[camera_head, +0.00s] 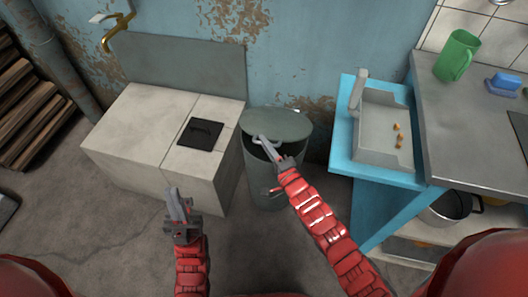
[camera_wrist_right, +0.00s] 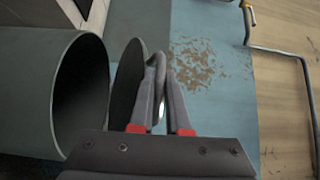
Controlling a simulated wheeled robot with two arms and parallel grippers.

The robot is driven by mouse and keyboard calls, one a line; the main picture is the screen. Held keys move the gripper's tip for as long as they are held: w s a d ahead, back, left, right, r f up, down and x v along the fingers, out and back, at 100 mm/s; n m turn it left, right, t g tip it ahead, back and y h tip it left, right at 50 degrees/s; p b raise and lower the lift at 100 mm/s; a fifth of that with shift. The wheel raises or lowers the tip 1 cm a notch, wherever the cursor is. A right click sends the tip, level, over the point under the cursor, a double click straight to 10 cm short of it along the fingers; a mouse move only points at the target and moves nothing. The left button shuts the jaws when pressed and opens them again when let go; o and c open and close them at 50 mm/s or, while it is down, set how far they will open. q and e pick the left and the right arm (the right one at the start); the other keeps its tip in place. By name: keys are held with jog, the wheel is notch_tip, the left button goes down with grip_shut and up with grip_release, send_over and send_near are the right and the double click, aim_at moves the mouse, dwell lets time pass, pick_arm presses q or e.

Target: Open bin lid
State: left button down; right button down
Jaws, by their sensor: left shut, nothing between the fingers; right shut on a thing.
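The grey cylindrical bin (camera_head: 262,187) stands on the floor between the tiled block and the blue table. Its round lid (camera_head: 285,122) is raised off the rim, and a dark gap shows below it. In the right wrist view the lid (camera_wrist_right: 126,92) is a disc held apart from the bin's open mouth (camera_wrist_right: 80,100). My right gripper (camera_head: 264,143) is shut on the lid's handle (camera_wrist_right: 157,72), which shows between the fingers. My left gripper (camera_head: 176,203) is shut and empty, left of the bin, above the floor.
A tiled block (camera_head: 140,128) with a black plate (camera_head: 200,134) stands left of the bin. On the right, a blue table (camera_head: 343,150) bears a grey tray (camera_head: 372,137) with small orange pieces. A counter (camera_head: 470,120) holds a green mug (camera_head: 457,57). The wall (camera_head: 290,50) is close behind.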

jog(key=w+r, duration=0.1)
jog(key=r, duration=0.1)
jog(key=w+r+p, duration=0.1)
jog(key=r, duration=0.1)
jog(key=w+d+r, duration=0.1)
jog(key=r, duration=0.1)
jog(key=shift+w, duration=0.2)
jog(key=c, duration=0.9)
grip_release()
jog(key=shift+s+d, duration=0.1)
jog(key=p+v, duration=0.2)
jog(key=v, duration=1.5)
jog(key=shift+s+p, duration=0.15)
jog(key=shift+p, duration=0.2)
jog(key=shift+f, duration=0.1)
